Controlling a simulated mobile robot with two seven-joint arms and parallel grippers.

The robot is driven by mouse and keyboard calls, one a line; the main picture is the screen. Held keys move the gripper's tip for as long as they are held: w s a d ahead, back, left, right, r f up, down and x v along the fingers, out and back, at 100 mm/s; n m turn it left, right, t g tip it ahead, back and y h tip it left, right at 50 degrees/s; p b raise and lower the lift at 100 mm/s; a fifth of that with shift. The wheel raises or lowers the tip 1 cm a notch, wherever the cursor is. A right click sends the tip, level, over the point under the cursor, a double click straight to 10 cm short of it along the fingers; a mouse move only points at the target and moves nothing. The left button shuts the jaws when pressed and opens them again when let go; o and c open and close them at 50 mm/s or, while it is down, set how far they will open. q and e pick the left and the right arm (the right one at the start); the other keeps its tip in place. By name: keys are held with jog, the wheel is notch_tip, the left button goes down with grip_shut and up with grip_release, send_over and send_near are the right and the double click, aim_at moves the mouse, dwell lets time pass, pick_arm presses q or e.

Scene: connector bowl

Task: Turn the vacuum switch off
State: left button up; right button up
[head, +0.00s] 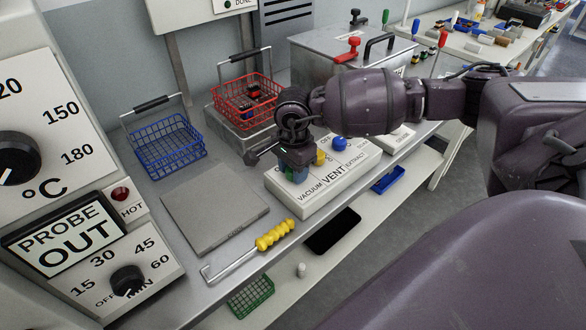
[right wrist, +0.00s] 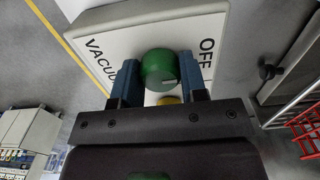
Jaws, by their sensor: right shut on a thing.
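The white switch panel (head: 315,197) lies on the bench with the labels VACUUM, VENT and EXTRACT along its front edge. My right gripper (head: 297,173) points down at the VACUUM end of the panel and hides most of that switch in the head view. In the right wrist view the green vacuum knob (right wrist: 159,69) sits between the two blue fingers of the right gripper (right wrist: 160,75), which are shut on it. A pale mark on the knob points right, toward the side with the OFF label (right wrist: 207,60). My left gripper is not in view.
A yellow knob (head: 321,158) and a blue knob (head: 340,143) stand close beside the gripper. A red basket (head: 245,103), a blue basket (head: 168,150), a grey plate (head: 213,213) and a yellow-handled hook tool (head: 275,235) lie to the left. A metal tank (head: 318,68) stands behind.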

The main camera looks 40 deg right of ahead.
jog(key=o, duration=0.9)
notch_tip(320, 180, up, 11)
jog(key=shift+f+p, duration=0.1)
jog(key=shift+p, duration=0.3)
jog(key=shift+a, duration=0.1)
